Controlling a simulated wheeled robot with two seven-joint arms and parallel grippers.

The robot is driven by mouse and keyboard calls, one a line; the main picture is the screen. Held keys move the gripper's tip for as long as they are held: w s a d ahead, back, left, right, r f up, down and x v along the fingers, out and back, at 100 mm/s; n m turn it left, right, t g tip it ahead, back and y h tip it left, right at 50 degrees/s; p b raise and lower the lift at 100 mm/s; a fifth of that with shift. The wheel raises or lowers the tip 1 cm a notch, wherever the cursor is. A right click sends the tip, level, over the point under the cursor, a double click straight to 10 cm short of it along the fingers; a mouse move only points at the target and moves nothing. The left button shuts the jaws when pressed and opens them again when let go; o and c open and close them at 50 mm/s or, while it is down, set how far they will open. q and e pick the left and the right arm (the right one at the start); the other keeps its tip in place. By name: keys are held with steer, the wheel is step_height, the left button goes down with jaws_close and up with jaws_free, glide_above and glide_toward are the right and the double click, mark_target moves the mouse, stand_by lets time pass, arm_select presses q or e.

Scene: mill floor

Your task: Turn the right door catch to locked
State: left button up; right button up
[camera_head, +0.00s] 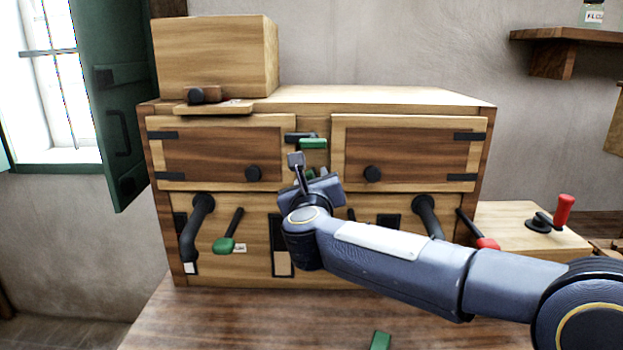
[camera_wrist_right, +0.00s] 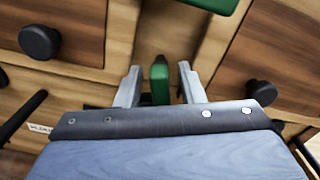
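The cabinet's right door (camera_head: 410,152) is closed, with a black round knob (camera_head: 373,173). A green catch handle (camera_head: 313,143) lies level on the post between the doors, beside a dark bar. In the right wrist view, a narrow green piece (camera_wrist_right: 159,82) stands between my right gripper's two fingers (camera_wrist_right: 159,88), with gaps on both sides. A wider green piece (camera_wrist_right: 213,4) is cut off at the top. I cannot tell which belongs to the right door. My right gripper (camera_head: 311,168) is open in front of the post, hiding its lower part. My left gripper is out of view.
The left door (camera_head: 220,152) is closed. Below are black levers, a green-tipped lever (camera_head: 224,244) and a red-tipped lever (camera_head: 488,244). A wooden box (camera_head: 215,58) sits on top. A red-handled crank (camera_head: 563,210) stands at right, and a green shutter (camera_head: 112,100) at left.

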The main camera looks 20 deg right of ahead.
steer(key=shift+w, duration=0.15)
jaws_close()
stand_by(0.4)
steer(key=n+p, duration=0.3)
steer(key=n, duration=0.3)
steer(key=shift+r+n, duration=0.1)
steer(key=shift+n, duration=0.3)
steer(key=n+p, duration=0.2)
steer(key=n, duration=0.2)
steer(key=shift+n+p, duration=0.75)
steer(key=shift+n, duration=0.85)
steer(key=shift+f, duration=0.2)
